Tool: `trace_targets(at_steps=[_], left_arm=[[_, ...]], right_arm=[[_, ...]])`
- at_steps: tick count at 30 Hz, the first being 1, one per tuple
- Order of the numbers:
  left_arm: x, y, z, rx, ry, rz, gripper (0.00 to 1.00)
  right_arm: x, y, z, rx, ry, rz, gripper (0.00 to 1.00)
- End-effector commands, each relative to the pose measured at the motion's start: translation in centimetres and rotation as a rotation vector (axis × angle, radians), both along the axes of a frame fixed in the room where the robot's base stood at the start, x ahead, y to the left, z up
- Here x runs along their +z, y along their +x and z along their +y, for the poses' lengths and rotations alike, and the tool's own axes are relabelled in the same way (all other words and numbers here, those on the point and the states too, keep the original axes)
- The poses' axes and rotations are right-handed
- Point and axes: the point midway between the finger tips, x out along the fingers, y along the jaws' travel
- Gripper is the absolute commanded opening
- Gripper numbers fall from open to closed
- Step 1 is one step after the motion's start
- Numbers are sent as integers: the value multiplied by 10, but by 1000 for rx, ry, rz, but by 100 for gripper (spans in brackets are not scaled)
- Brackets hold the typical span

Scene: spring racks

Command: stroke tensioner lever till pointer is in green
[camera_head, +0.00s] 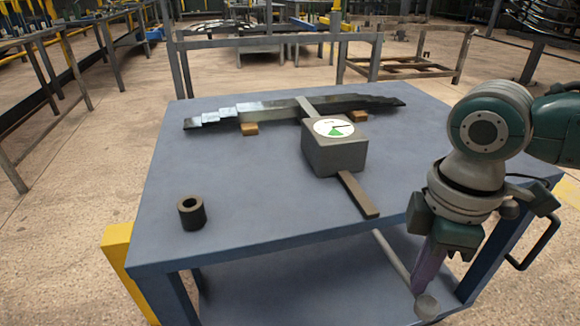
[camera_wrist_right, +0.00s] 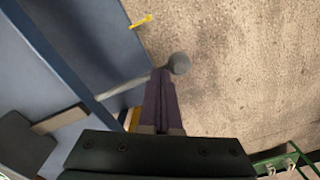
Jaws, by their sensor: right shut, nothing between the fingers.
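The tensioner is a grey box (camera_head: 335,155) on the blue table, with a white dial (camera_head: 326,124) on top. The dial has a green sector on its lower side. A thin dark pointer line seems to point right; I cannot tell exactly where it lies against the green. The lever is a grey rod (camera_head: 393,258) with a round knob (camera_head: 427,307), reaching out below the table's front edge. My right gripper (camera_head: 421,288) is shut and empty, pointing down just above the knob. In the wrist view its fingertips (camera_wrist_right: 161,72) are beside the knob (camera_wrist_right: 180,63); contact is unclear.
A dark leaf spring (camera_head: 270,107) lies across the back of the table (camera_head: 235,180) on wooden blocks (camera_head: 249,129). A flat bar (camera_head: 357,194) runs under the box. A dark ring (camera_head: 191,212) stands at the front left. The floor right of the knob is clear.

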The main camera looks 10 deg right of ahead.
Motion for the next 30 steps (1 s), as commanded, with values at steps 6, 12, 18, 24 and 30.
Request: trace_targets(at_steps=[6,12,18,24,30], left_arm=[[-19,0,0,0,0,0,66],[-33,0,0,-2,2,0,66],[-48,0,2,-5,8,0,66],[-46,0,3,-7,11,0,66],[-18,0,3,-7,11,0,66]], right_arm=[[-27,0,0,0,0,2,0],[-47,0,0,-1,0,1,0],[-67,-1,0,-1,-1,4,0],[-67,-1,0,0,-1,3,0],[-40,0,0,-1,0,1,0]])
